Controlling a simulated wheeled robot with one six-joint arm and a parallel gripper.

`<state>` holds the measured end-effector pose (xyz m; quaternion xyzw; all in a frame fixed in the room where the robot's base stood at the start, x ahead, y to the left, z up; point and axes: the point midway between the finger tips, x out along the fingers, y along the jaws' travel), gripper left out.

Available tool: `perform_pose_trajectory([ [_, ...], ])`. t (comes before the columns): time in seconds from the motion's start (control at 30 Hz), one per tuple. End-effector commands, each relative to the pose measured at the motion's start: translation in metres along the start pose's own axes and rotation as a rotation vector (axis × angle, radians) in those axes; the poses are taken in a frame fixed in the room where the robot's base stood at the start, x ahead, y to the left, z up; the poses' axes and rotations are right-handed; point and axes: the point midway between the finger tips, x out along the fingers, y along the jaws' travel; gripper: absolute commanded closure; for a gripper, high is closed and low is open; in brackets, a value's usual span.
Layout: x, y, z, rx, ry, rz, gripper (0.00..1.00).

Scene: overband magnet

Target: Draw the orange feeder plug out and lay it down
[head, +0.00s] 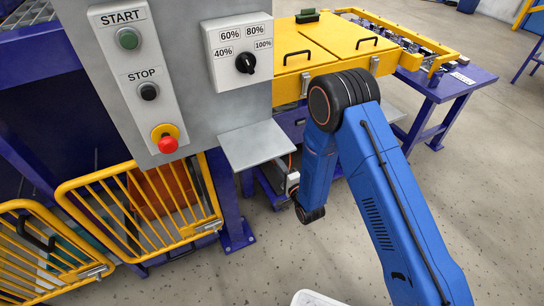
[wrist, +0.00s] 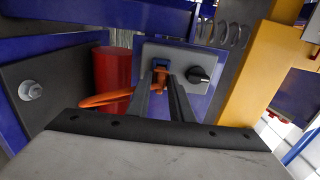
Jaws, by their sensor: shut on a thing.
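In the wrist view, my gripper (wrist: 162,76) is shut on the orange feeder plug (wrist: 161,72). The plug sits between the fingertips and is mostly hidden by them. A blue socket (wrist: 160,62) on a grey panel (wrist: 150,50) is right at the fingertips. The plug looks to be in line with it, but I cannot tell how deep it sits. An orange cable (wrist: 103,99) loops out to the left of the fingers. In the head view, my gripper is mostly hidden behind my blue arm, low under the machine, and the plug cannot be made out.
A black rotary knob (wrist: 198,75) is close on the right of the socket. A red cylinder (wrist: 112,70) stands to its left. In the head view, a small grey shelf (head: 257,144) juts out below the control box. Yellow gates (head: 140,205) are at left; the floor at right is clear.

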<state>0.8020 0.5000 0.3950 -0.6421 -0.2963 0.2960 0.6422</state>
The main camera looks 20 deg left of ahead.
Motion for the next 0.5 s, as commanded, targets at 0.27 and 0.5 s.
perform_pose_trajectory([
  [0.27, -0.009, 0.000, 0.000, 0.000, 0.000, 0.001, 1.00],
  [0.5, -0.017, 0.000, 0.000, 0.000, 0.000, 0.000, 1.00],
])
